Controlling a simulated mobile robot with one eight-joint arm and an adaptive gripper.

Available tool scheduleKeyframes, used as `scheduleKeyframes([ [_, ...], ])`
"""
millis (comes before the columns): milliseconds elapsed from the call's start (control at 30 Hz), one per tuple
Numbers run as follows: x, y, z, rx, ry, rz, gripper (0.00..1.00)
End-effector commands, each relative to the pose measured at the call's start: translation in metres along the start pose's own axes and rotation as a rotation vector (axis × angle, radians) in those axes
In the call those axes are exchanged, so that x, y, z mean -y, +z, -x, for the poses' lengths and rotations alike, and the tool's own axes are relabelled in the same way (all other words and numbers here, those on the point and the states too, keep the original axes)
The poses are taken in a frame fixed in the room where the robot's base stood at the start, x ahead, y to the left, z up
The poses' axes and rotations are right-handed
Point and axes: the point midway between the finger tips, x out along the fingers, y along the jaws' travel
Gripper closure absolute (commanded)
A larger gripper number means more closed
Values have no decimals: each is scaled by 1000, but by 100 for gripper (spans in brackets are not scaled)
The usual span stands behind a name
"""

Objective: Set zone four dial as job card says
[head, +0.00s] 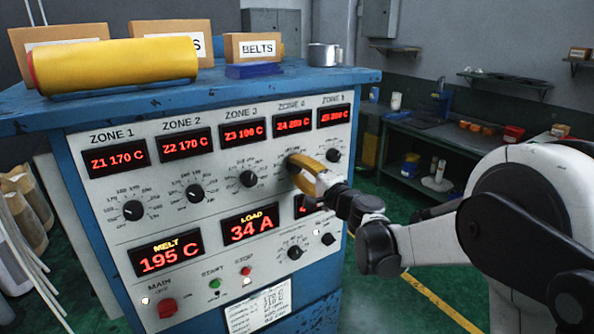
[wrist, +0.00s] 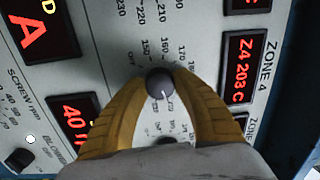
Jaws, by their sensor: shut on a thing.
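The zone four dial (wrist: 160,84) is a dark round knob on the grey panel (wrist: 202,30). My gripper (wrist: 160,92) has its yellow fingers on both sides of the knob and is shut on it. The knob's white pointer mark points down in the wrist view; the number it meets is too small to read surely. The zone four display (wrist: 241,67) reads Z4 203 C. In the head view my yellow gripper (head: 293,166) hides this dial, below the zone four display (head: 292,123). A white printed card (head: 258,311) is on the panel's lower front, its text unreadable.
The zone three dial (head: 249,178) is left of my gripper and the zone five dial (head: 333,155) is right of it. A red main switch (head: 167,307) is low left. A yellow roll (head: 118,66) and boxes lie on the blue cabinet top (head: 225,90).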

Motion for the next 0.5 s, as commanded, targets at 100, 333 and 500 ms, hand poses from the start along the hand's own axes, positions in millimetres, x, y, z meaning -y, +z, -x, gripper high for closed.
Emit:
scheduleKeyframes([
  [100,0,0,0,1,-1,-10,97],
  [333,0,0,0,1,-1,-11,97],
  [500,0,0,0,1,-1,-11,43],
])
